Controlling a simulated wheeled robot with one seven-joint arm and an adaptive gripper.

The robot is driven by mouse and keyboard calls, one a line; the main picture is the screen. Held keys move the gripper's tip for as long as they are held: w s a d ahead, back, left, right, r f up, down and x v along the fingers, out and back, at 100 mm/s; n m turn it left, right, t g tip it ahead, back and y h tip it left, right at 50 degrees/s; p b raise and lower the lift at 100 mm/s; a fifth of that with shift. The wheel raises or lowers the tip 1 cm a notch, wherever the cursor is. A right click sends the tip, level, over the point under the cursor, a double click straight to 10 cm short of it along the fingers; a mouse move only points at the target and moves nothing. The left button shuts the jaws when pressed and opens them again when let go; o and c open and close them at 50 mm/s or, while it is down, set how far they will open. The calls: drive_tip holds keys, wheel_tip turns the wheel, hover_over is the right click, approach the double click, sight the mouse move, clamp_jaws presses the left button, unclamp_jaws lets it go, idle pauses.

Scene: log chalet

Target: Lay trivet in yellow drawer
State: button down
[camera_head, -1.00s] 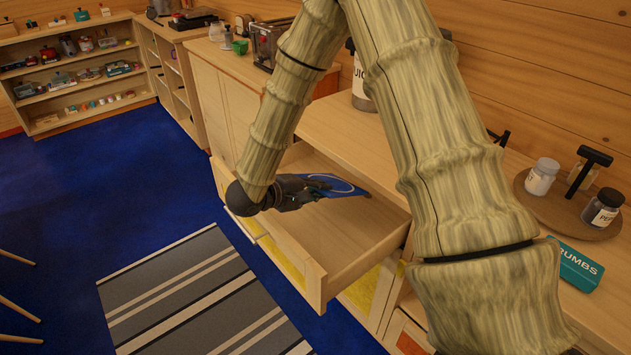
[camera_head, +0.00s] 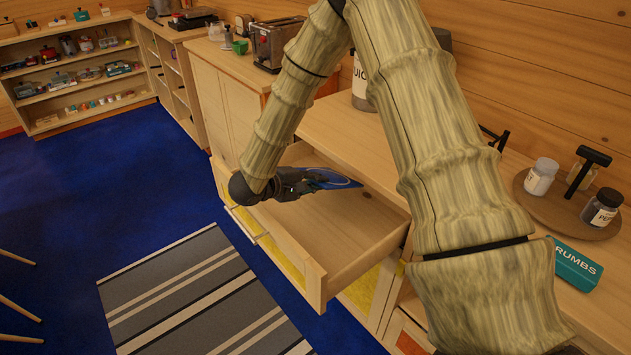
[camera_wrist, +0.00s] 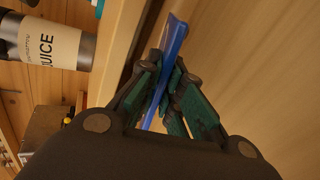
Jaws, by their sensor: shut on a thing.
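The trivet (camera_head: 338,178) is a thin, flat blue piece, also seen edge-on in the wrist view (camera_wrist: 174,42). My gripper (camera_head: 312,181) is shut on it, and in the wrist view the green-padded fingers (camera_wrist: 163,92) pinch it from both sides. The yellow drawer (camera_head: 290,262) is pulled open below the counter, with a bare wooden floor where it shows. My gripper and the trivet are over the drawer's opening, toward its back left part. Whether the trivet touches the drawer cannot be told. My arm hides part of the drawer and counter.
The counter above the drawer holds a juice container (camera_head: 361,82), also in the wrist view (camera_wrist: 45,42). A round tray (camera_head: 557,213) with jars and a teal crumbs box (camera_head: 574,265) are at the right. A toaster (camera_head: 278,46) stands farther back. A striped rug (camera_head: 205,295) lies on the floor.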

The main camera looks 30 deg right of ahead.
drive_tip(key=shift+f+p, duration=0.4)
drive_tip(key=shift+f, duration=0.2)
drive_tip(key=c, duration=1.6)
unclamp_jaws()
drive_tip(key=shift+r, duration=0.15)
drive_tip(key=shift+r+b, duration=0.2)
drive_tip(key=shift+b, duration=0.3)
drive_tip(key=v, duration=1.2)
drive_tip(key=shift+r, duration=0.3)
